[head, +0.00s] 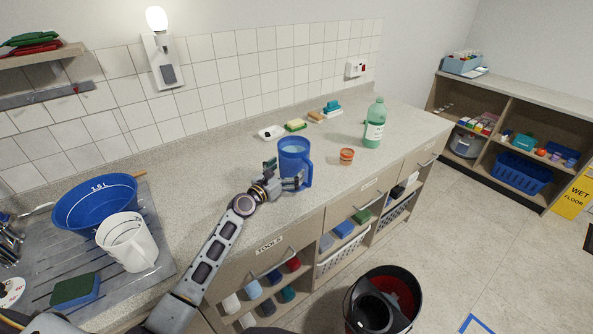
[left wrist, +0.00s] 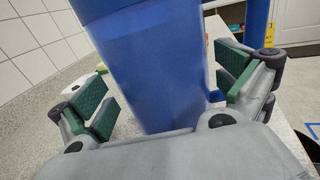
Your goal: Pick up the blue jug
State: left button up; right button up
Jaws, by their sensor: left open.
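The blue jug (head: 293,158) stands upright on the speckled counter, with its handle on the right side in the head view. My left gripper (head: 284,177) is at the jug's near side, low down, with its fingers spread to either side. In the left wrist view the jug (left wrist: 155,70) fills the middle between the open green-padded fingers of my left gripper (left wrist: 165,92). A gap shows between the left finger and the jug; whether the right finger touches it I cannot tell. The jug's base is hidden by the gripper. My right gripper is not in view.
A small orange tub (head: 346,157) and a green bottle (head: 374,124) stand right of the jug. Sponges (head: 296,125) lie behind it. A blue basin (head: 95,204) and a white jug (head: 127,242) stand at the left. A black and red bucket (head: 384,300) is on the floor.

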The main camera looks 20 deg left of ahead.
pick_arm(q)
jog(key=shift+x, duration=1.75)
jog(key=c, duration=1.7)
jog(key=shift+r, duration=0.2)
jog(key=shift+c, duration=0.3)
jog(key=shift+r, duration=0.35)
